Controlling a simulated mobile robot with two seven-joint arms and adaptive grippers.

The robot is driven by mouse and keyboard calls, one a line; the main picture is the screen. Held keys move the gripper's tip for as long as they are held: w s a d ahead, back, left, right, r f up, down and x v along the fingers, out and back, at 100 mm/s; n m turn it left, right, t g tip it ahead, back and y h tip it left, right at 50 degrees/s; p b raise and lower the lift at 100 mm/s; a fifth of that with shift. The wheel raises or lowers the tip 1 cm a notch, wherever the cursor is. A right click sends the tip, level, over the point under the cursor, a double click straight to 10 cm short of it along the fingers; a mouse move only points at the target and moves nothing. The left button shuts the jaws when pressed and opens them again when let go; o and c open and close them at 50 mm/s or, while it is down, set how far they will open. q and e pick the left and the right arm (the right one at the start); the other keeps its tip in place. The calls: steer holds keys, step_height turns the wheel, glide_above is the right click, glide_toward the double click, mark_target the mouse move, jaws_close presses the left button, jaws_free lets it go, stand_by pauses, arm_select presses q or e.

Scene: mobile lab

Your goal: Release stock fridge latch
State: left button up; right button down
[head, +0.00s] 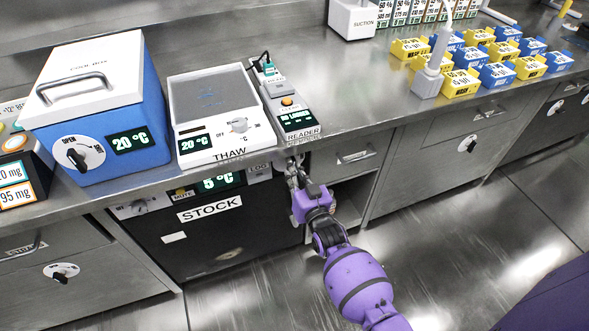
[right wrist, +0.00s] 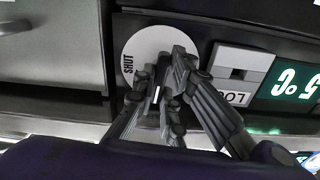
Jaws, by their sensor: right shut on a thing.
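The stock fridge (head: 185,239) is a dark under-counter unit with a white STOCK label and a green 5 °C display, below the counter at left. Its door looks closed. My right gripper (head: 294,167) reaches the upper right corner of its front. In the right wrist view a round white dial plate (right wrist: 133,50) marked SHUT sits beside the fridge panel. My right gripper (right wrist: 163,95) is shut on the latch knob at this plate; the fingers hide most of the knob. The latch is hidden by the gripper in the head view. My left gripper is not in view.
On the counter above stand a blue cool box (head: 104,112), a thaw unit (head: 218,118) and a reader (head: 289,105). An open shelf (head: 347,195) is right of the fridge. Cabinets with dial latches line both sides. The floor in front is clear.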

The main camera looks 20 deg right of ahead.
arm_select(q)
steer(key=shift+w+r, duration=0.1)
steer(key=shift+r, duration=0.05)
arm_select(e)
steer(key=shift+n, duration=0.5)
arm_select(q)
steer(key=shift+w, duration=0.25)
arm_select(e)
steer(key=c, duration=1.8)
jaws_free()
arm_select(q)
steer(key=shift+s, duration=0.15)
arm_select(e)
steer(key=s, duration=1.2)
steer(key=shift+d, duration=0.2)
steer(key=shift+f, duration=0.1)
